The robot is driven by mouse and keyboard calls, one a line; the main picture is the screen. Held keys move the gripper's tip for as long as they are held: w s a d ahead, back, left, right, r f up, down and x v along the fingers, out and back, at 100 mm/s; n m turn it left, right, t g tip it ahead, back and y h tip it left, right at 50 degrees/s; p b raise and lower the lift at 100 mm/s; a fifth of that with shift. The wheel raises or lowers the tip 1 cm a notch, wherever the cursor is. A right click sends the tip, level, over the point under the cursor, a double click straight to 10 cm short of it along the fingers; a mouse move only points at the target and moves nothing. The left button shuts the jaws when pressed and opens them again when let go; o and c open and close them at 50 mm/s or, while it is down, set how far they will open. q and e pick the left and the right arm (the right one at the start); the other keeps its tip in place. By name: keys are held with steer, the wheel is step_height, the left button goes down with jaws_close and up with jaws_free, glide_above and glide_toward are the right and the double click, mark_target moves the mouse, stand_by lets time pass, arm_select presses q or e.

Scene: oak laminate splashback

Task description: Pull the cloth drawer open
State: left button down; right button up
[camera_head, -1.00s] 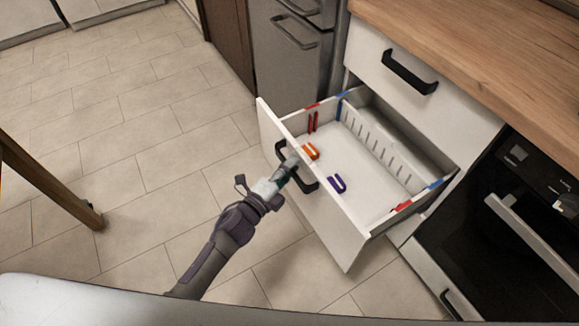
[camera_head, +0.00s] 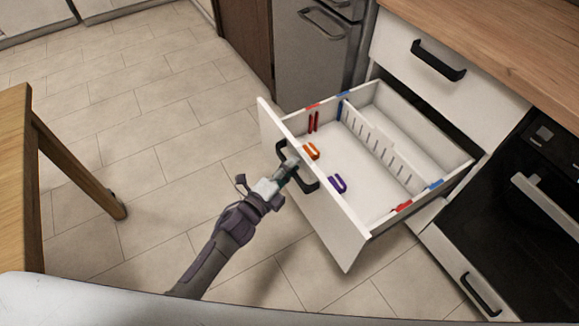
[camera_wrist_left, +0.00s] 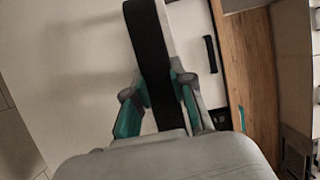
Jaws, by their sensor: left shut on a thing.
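The cloth drawer (camera_head: 318,208) is a white drawer that stands well out from the cabinet, its inside in view. Its black bar handle (camera_head: 308,186) is on the front panel. My left gripper (camera_head: 289,167) is shut on this handle, with the arm reaching in from below. In the left wrist view the gripper's teal and grey fingers (camera_wrist_left: 160,102) sit on both sides of the black handle (camera_wrist_left: 150,45), against the white front (camera_wrist_left: 75,70). My right gripper is not in view.
The drawer holds a slotted divider (camera_head: 380,150), an orange clip (camera_head: 312,151) and a purple clip (camera_head: 338,184). A closed drawer (camera_head: 425,70) is above, an oven (camera_head: 520,210) at right. A wooden table (camera_head: 15,170) stands at left. The tiled floor between is clear.

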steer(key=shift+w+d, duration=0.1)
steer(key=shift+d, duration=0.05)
arm_select(q)
steer(key=c, duration=1)
jaws_free()
steer(key=shift+o, duration=0.2)
steer(key=v, duration=1.2)
steer(key=shift+d, duration=0.1)
